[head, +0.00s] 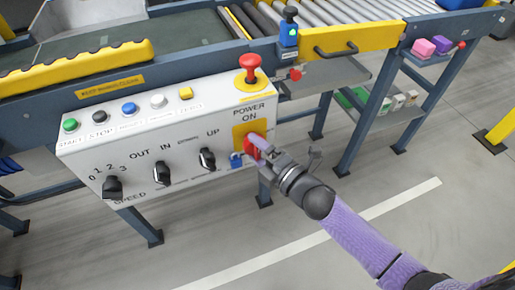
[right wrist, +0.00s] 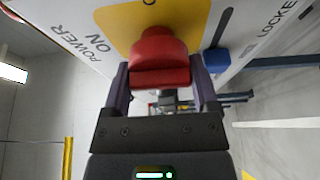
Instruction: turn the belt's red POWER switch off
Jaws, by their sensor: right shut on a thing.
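The red POWER switch (head: 251,146) is on the front of the white control box (head: 140,140), on a yellow plate beneath the words POWER ON. In the right wrist view the red switch handle (right wrist: 159,58) fills the top middle, with the yellow plate behind it. My right gripper (head: 262,146) is at the switch and hides part of it in the head view. In the right wrist view its two fingers (right wrist: 160,82) stand on either side of the red handle and are shut on it. My left gripper is not in view.
The box also carries a red mushroom button (head: 249,66) on top, several small buttons, and black knobs such as the SPEED knob (head: 113,187). A blue part (head: 236,160) sits close beside the switch. The conveyor (head: 330,20) runs behind; the floor in front is clear.

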